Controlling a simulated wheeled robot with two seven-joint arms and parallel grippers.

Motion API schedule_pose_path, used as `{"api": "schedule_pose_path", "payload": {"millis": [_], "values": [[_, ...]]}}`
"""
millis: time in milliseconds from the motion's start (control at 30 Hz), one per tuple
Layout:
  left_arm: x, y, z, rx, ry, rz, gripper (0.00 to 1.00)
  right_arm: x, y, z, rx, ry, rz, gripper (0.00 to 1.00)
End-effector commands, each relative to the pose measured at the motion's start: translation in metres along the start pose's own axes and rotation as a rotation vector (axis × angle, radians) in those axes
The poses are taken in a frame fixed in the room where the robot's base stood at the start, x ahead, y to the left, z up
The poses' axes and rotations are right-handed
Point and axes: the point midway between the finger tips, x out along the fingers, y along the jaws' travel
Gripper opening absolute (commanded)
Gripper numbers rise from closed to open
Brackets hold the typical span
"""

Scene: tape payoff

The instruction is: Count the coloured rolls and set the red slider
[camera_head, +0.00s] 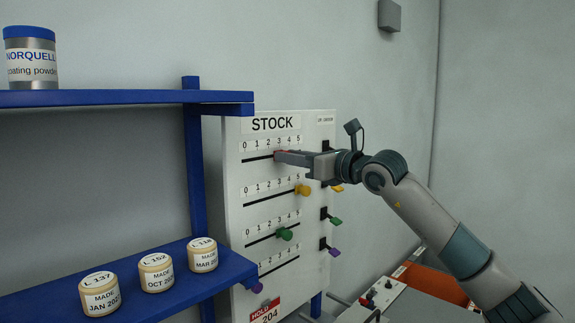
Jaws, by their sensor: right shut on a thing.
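A white STOCK board (232,200) carries several horizontal slots, each under a scale from 0 to 5. My right gripper (282,156) reaches in from the right and is shut on the red slider (278,154) in the top slot. The fingers mostly hide the red knob, which sits near the 3. The yellow slider (302,189) is at the right end of its slot. The green slider (285,234) is right of the middle. The purple slider (257,287) is near the left end. I see no coloured rolls that I can make out. My left gripper is not in view.
A blue shelf (120,98) on the left holds a NORQUELL tin (31,60); three small labelled jars, one of them (155,273), stand on the lower shelf. A red HOLD tag (265,312) is at the board's bottom. Coloured side knobs (336,221) line the board's right edge.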

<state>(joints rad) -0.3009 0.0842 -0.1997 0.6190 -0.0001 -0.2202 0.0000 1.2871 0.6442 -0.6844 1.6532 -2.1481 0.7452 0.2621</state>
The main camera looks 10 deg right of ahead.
Motion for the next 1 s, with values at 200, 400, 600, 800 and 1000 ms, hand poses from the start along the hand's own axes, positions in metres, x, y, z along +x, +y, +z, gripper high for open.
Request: {"api": "schedule_pose_path", "payload": {"millis": [200, 400, 600, 800, 1000], "values": [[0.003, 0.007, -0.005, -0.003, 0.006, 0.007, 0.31, 0.000, -0.003, 0.001, 0.000, -0.002, 0.001, 0.00], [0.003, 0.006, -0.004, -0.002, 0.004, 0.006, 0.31, 0.000, -0.002, 0.001, 0.000, -0.001, 0.001, 0.40], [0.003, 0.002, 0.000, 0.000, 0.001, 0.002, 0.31, 0.000, -0.002, 0.001, 0.000, -0.001, 0.001, 0.41], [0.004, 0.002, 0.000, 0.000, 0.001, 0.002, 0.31, -0.002, -0.002, 0.000, 0.000, -0.002, 0.001, 0.41], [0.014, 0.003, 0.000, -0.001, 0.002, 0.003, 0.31, -0.016, -0.003, -0.002, 0.001, -0.002, 0.000, 0.41]]}}
